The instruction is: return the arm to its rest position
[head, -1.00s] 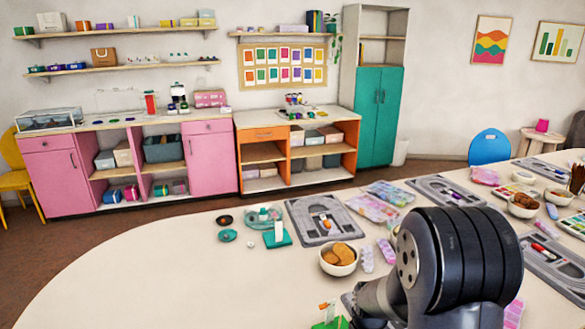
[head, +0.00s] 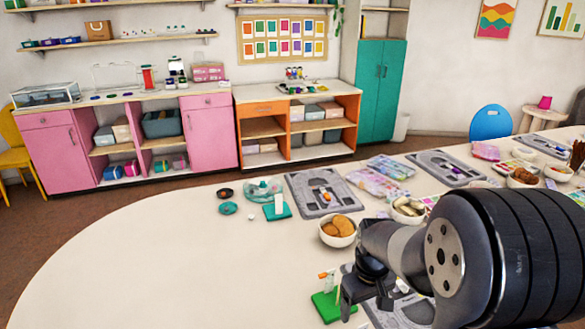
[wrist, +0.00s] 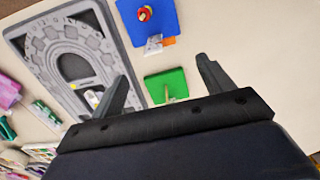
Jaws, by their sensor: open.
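My gripper (head: 366,300) is at the lower right of the head view, above the table near a small green mat (head: 322,309). In the wrist view my gripper (wrist: 162,72) has its two fingers wide apart with nothing between them. The green mat (wrist: 180,82) shows beyond the fingers, with a thin pale piece on it. My arm's dark, thick link covers the lower right of the head view and hides part of the table.
A grey bead board (wrist: 38,45) and a blue mat (wrist: 165,15) with a red piece lie near my gripper. A bowl of brown pieces (head: 338,241), a teal block (head: 277,211) and another grey board (head: 305,207) are further back. The table's left part is bare.

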